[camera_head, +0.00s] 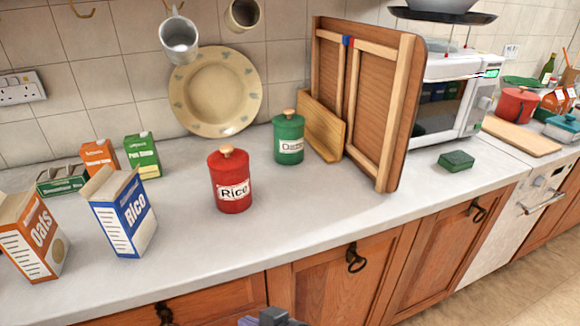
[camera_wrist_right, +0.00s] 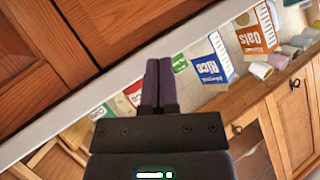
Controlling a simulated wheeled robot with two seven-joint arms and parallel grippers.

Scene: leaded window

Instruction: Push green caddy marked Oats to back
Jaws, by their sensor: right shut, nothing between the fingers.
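The green caddy (camera_head: 289,152) with a wooden knob and a white label stands upright on the counter, short of the tiled wall; its label text is hard to read. My right gripper (camera_head: 272,318) barely shows at the bottom edge of the head view, in front of the cabinets and apart from the caddy. In the right wrist view my right gripper (camera_wrist_right: 159,66) has its two dark fingers together with nothing between them. That view also shows part of a green caddy (camera_wrist_right: 99,112) at the left. My left gripper is not in view.
A red Rice caddy (camera_head: 231,192) stands left of and nearer than the green one. A wooden board (camera_head: 322,128) and folding panel (camera_head: 395,125) stand at its right. A plate (camera_head: 216,92) leans behind. Oats (camera_head: 32,235) and Rice (camera_head: 124,220) boxes stand left. The front counter is clear.

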